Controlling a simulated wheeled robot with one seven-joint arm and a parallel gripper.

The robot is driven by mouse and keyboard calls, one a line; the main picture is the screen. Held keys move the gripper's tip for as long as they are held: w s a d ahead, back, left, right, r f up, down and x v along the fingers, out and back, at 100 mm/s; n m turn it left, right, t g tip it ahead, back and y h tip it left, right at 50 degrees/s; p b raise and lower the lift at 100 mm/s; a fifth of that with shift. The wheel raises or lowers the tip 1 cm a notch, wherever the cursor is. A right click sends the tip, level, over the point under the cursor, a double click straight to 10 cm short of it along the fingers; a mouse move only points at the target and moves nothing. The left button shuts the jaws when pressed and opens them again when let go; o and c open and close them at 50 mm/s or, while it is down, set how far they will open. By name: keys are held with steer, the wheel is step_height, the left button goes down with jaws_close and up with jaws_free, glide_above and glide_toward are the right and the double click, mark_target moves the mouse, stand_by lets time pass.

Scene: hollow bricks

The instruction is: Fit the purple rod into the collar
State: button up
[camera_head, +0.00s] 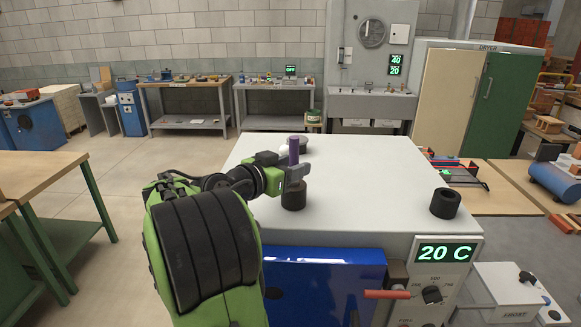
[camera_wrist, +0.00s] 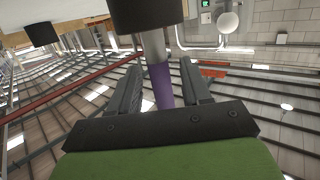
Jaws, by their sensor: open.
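The purple rod (camera_head: 294,148) stands upright above a black collar (camera_head: 293,196) on the white bench top (camera_head: 365,180). In the wrist view, the purple rod (camera_wrist: 161,88) runs between my fingers, and its grey end meets the black collar (camera_wrist: 147,12). How deep it sits inside is hidden. My gripper (camera_head: 295,174) is around the rod just above the collar. In the wrist view, my gripper (camera_wrist: 163,66) is open, with a finger on each side of the rod and gaps between.
Another black collar (camera_head: 445,203) stands at the right edge of the bench top. A dark round piece (camera_head: 298,140) lies behind the rod, partly hidden. The panel below reads 20 C (camera_head: 446,252).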

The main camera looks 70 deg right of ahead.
steer(key=shift+r, duration=0.15)
steer(key=shift+w+a+r, duration=0.1)
steer(key=shift+a+r, duration=0.05)
steer(key=shift+a, duration=0.05)
steer(key=p+v, duration=0.4)
steer(key=v, duration=0.7)
steer(key=shift+a, duration=0.25)
steer(key=shift+w, duration=0.15)
